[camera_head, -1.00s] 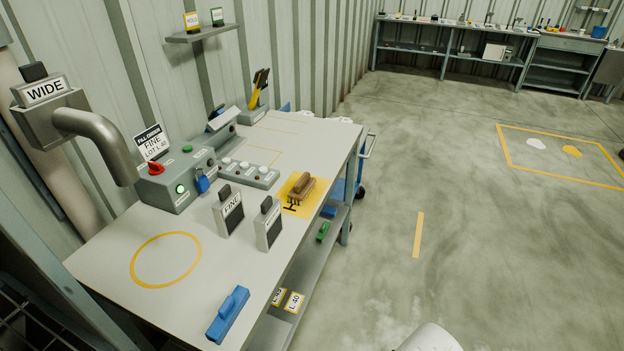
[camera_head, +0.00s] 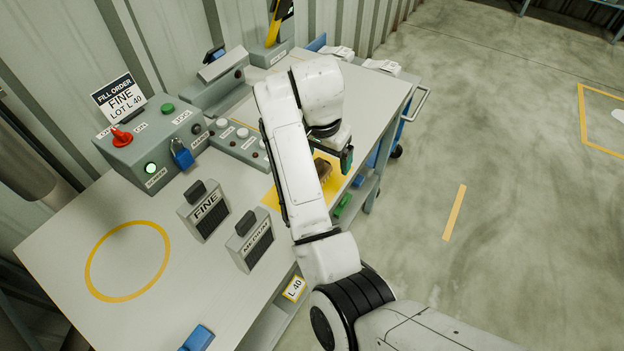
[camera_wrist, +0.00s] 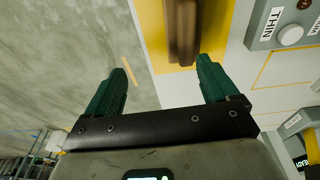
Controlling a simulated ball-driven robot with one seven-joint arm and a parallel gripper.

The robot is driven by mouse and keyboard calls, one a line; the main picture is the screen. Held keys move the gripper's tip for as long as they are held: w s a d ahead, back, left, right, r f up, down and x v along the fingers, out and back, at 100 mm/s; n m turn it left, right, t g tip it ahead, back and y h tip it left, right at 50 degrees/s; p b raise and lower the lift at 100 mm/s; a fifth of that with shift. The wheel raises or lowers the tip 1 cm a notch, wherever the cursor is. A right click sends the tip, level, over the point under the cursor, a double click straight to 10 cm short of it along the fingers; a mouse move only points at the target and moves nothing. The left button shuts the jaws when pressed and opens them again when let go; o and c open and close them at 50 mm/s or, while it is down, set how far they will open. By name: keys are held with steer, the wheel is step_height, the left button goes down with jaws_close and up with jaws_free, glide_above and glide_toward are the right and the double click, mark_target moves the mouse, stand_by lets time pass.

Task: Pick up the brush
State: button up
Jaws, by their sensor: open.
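The brush (camera_head: 324,170) has a brown wooden handle and lies on the yellow marked patch (camera_head: 273,197) near the table's right edge. In the head view my arm hides part of it. In the wrist view the brush (camera_wrist: 183,30) shows at the top centre, just beyond the fingertips and nearer the right finger. My gripper (camera_wrist: 162,78) is open and empty, with two green fingers apart. In the head view my gripper (camera_head: 345,160) is by the brush, mostly hidden behind my wrist.
FINE (camera_head: 205,212) and MEDIUM (camera_head: 251,242) blocks stand on the table left of my arm. A control box (camera_head: 150,150) with a red knob and a blue padlock is behind them. A button panel (camera_head: 237,142) sits close to the arm. Open floor lies right.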

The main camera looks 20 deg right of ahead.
steer(key=shift+w+a+r+m, duration=0.15)
steer(key=shift+w+a+r, duration=0.35)
steer(key=shift+a, duration=0.1)
steer(key=shift+w+a+r+m, duration=0.15)
steer(key=shift+w+a+r, duration=0.25)
steer(key=shift+a, duration=0.2)
steer(key=shift+w+a, duration=0.1)
steer(key=shift+a, duration=0.1)
steer(key=f, duration=0.3)
steer(key=f+p, duration=0.1)
steer(key=f, duration=0.2)
steer(key=w+f, duration=0.1)
steer(key=f, duration=0.3)
steer(key=shift+d+f+p, duration=0.1)
steer(key=shift+d+p, duration=0.2)
steer(key=shift+p, duration=0.1)
steer(key=c, duration=1.2)
